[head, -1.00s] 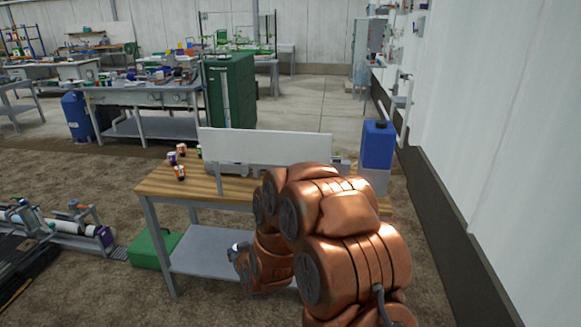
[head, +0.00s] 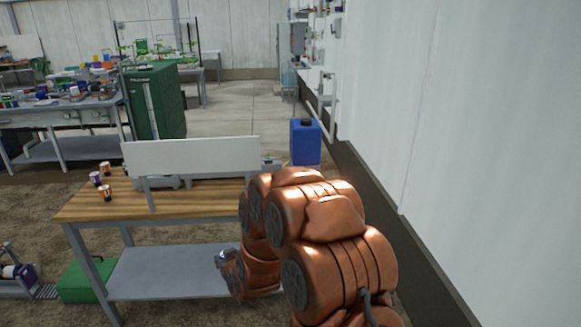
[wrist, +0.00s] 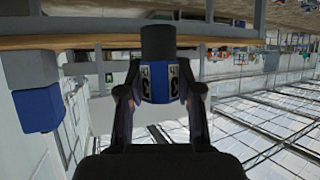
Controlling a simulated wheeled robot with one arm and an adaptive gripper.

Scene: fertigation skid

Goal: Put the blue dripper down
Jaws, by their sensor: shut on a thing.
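In the wrist view my gripper (wrist: 160,95) is shut on the blue dripper (wrist: 155,70), which has a blue body with black-and-white markings and a dark round end. A finger stands on each side of it. The wrist picture looks upside down, with the wooden table edge (wrist: 90,42) behind the dripper. The wood-topped table (head: 110,208) stands in front of me, left of and behind my arm.
A blue canister (head: 305,143) is at the back right, near the wall (head: 470,120). The front left of the tabletop is clear. A grey lower shelf (head: 180,272) looks bare.

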